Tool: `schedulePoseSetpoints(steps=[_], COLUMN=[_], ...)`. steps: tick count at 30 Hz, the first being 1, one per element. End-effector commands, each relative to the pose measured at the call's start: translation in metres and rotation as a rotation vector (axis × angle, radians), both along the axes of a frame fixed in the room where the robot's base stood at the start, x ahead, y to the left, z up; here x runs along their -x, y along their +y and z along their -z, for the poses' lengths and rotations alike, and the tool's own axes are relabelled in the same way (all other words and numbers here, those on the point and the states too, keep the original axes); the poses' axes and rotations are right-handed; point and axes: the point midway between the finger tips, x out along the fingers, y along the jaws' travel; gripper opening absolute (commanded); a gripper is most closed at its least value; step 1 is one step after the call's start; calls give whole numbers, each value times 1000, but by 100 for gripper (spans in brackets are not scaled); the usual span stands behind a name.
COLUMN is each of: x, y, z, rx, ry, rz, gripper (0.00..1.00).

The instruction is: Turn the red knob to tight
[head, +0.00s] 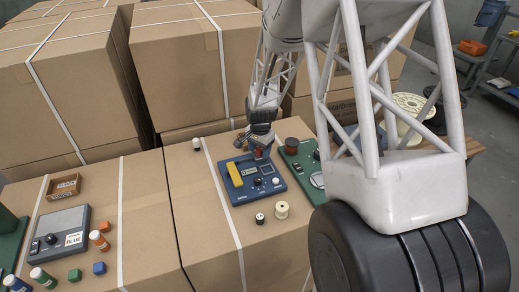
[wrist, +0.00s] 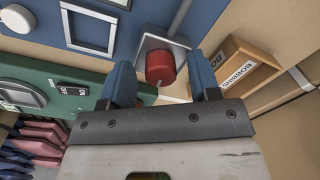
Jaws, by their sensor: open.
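The red knob (wrist: 160,67) shows in the wrist view as a short red cylinder on a pale bracket at the edge of a blue panel (wrist: 150,12). My gripper (wrist: 162,80) is open, with one blue finger on each side of the knob in the picture. Gaps show between the knob and both fingers, and I cannot tell how deep it lies between them. In the head view my gripper (head: 260,152) is over the far right part of the blue device (head: 240,197), with a bit of red at its tip. The knob's marking and setting are not readable.
The blue device carries a yellow bar (head: 234,174) and a small display (head: 250,172). A green device (head: 298,152) stands close on its right. A box labelled BOBBINS (wrist: 237,68) is near the right finger.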

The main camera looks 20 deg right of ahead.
Motion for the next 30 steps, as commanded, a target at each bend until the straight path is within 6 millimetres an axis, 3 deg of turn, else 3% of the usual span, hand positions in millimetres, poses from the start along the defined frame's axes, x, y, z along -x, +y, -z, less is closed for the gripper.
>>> schedulePoseSetpoints(steps=[11, 24, 30], x=[0, 1, 2], y=[0, -1, -1], z=[-10, -62, -75], rx=[0, 1, 0], ry=[-1, -3, 0], rz=[0, 0, 0], gripper=[57, 57, 57])
